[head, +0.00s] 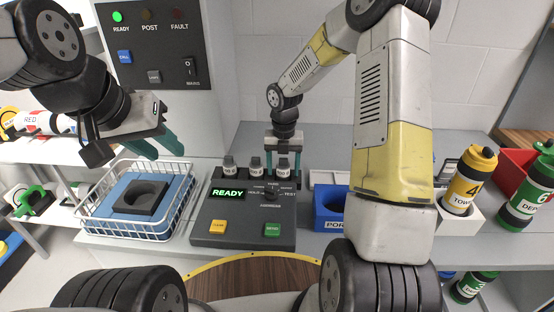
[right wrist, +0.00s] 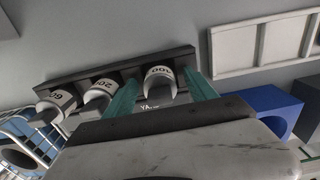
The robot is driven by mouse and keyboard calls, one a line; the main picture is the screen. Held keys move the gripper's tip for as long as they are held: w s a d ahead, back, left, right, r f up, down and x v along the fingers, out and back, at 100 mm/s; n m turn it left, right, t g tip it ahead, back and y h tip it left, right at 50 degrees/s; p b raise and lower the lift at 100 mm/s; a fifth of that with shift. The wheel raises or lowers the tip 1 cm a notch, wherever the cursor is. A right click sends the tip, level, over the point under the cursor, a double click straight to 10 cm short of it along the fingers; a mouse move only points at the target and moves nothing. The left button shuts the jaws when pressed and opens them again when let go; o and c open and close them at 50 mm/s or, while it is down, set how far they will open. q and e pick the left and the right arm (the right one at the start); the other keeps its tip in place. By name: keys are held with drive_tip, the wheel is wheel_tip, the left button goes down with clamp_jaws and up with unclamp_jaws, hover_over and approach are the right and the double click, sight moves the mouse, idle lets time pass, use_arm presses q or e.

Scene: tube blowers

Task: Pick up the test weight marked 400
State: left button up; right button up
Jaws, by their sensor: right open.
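Three small grey-and-white weights stand in a row in a dark rack at the back of the console. The rightmost weight (head: 282,170) seems to be marked 400; its label is upside down in the right wrist view (right wrist: 160,76). The middle weight (right wrist: 100,96) and the left weight (right wrist: 54,104) carry other numbers, hard to read exactly. My right gripper (head: 283,153) is open above the rightmost weight. In the right wrist view its teal fingers (right wrist: 161,93) appear on either side of that weight, contact unclear. My left gripper (head: 158,146) is open and empty above the wire basket.
The console (head: 240,238) has a READY display and yellow and green buttons. The white wire basket (head: 88,216) holds a blue pad and dark recessed block. A blue bin (head: 328,212) stands right of the console, partly behind my right arm. Yellow (head: 468,183) and green (head: 524,195) bottles stand far right.

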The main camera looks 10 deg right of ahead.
drive_tip(key=shift+c, duration=0.3)
clamp_jaws()
drive_tip(key=shift+r, duration=0.1)
